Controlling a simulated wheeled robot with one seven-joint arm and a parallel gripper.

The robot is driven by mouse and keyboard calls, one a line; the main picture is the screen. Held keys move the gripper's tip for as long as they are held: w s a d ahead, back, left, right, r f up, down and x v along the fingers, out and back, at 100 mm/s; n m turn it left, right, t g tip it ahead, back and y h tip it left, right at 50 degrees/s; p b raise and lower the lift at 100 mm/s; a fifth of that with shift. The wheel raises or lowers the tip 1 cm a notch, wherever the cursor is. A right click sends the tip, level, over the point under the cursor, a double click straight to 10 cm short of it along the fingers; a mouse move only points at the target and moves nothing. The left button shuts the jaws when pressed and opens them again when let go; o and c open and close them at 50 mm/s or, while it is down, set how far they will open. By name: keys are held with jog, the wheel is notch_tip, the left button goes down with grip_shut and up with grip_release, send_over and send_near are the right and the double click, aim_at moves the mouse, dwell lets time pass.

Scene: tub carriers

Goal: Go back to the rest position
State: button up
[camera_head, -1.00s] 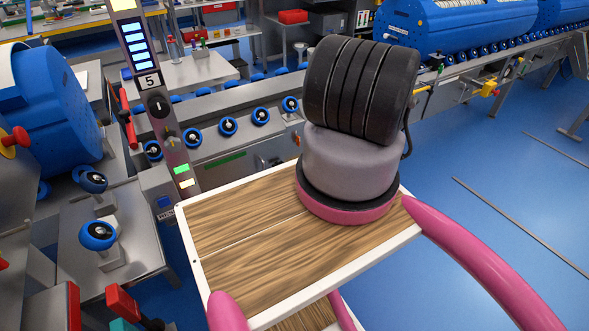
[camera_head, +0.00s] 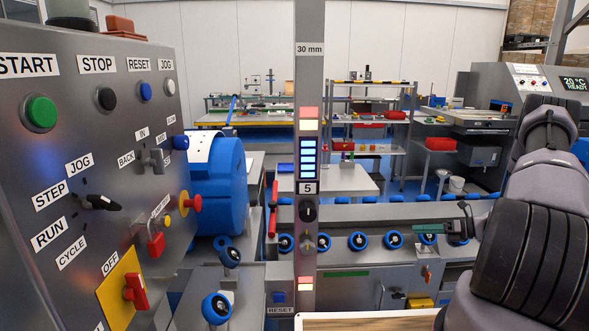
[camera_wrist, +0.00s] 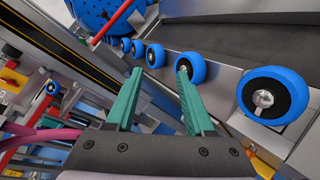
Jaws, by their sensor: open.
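My gripper (camera_head: 428,228) is at the right in the head view, at the end of my grey and black arm, which reaches forward. Its green fingers point left in front of the row of blue rollers (camera_head: 357,241). In the wrist view my gripper (camera_wrist: 158,72) has its two green fingers spread apart, with nothing between them. Blue rollers (camera_wrist: 273,96) lie beyond the fingertips in that view. I cannot tell the exact gap between fingers and rollers.
A control panel (camera_head: 75,130) with buttons and switches stands close at the left. An upright post (camera_head: 310,110) with lit blue bars stands in the middle. A blue drum (camera_head: 222,185) is behind the panel. Shelves (camera_head: 365,120) and a machine (camera_head: 520,85) are farther back.

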jog(key=s+a+r+n+g+h, duration=0.25)
jog(key=a+r+n, duration=0.25)
jog(key=r, duration=0.5)
jog(key=s+a+r+n+g+h, duration=0.1)
jog(key=s+a+r+n+h, duration=0.25)
jog(key=r, duration=0.75)
jog(key=s+a+r+n+g, duration=0.1)
jog(key=s+a+r+n, duration=0.1)
jog(key=a+r+n, duration=0.6)
jog(key=s+a+r+n+t+h, duration=0.1)
jog(key=s+r+n+t+h, duration=0.1)
jog(key=s+r+n, duration=0.3)
jog(key=s+a+r+n+t+h, duration=0.1)
jog(key=s+r+n+t+h, duration=0.2)
jog(key=s+r+n, duration=0.3)
jog(key=shift+s+a+r, duration=0.35)
jog(key=shift+s+r, duration=2.15)
jog(key=shift+s, duration=2.6)
